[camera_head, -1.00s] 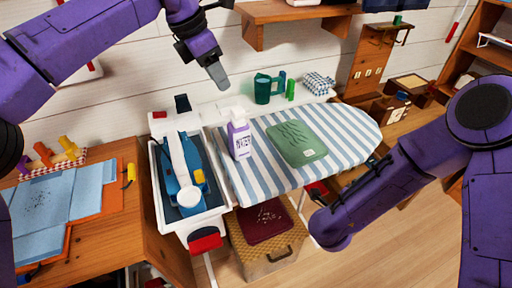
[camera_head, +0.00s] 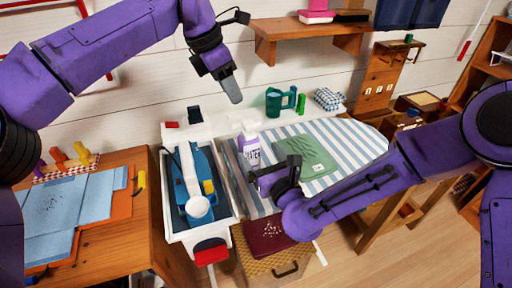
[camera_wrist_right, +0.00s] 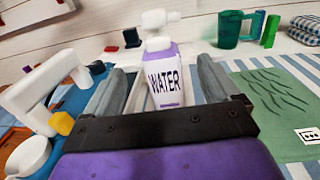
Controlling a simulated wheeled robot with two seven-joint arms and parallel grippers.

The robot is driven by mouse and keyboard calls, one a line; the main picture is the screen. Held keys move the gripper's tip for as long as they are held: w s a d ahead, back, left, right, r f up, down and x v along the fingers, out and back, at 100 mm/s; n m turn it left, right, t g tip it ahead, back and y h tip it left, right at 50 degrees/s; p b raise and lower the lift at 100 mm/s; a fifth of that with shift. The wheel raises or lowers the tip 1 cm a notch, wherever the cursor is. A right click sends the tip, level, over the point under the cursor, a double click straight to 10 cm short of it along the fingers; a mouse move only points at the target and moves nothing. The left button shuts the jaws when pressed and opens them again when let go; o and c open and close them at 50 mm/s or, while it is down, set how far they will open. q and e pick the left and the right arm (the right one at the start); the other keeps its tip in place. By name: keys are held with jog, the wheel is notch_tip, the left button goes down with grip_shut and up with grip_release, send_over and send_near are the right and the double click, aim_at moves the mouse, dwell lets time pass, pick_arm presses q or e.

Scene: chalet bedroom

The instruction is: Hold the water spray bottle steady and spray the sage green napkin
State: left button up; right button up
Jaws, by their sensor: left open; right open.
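The water spray bottle (camera_head: 250,148), white and purple with a WATER label, stands upright on the striped ironing board. In the right wrist view the bottle (camera_wrist_right: 164,80) stands ahead, between my open fingers in the picture. The sage green napkin (camera_head: 312,156) lies flat on the board, right of the bottle, with dark line marks and a white tag; the wrist view shows it (camera_wrist_right: 275,100) at the right. My right gripper (camera_head: 267,172) is open and empty, just in front of the bottle. My left gripper (camera_head: 232,88) is open, high above and behind the bottle.
A green watering can (camera_head: 280,100) and a checked cloth (camera_head: 328,98) sit behind the board. A wooden table with blue cloths (camera_head: 75,205) is at the left.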

aim_at(253, 145)
jog(key=x, duration=0.8)
jog(key=c, duration=1.2)
pick_arm(q)
jog(key=c, duration=0.3)
pick_arm(e)
jog(key=shift+c, duration=0.6)
pick_arm(q)
grip_shut()
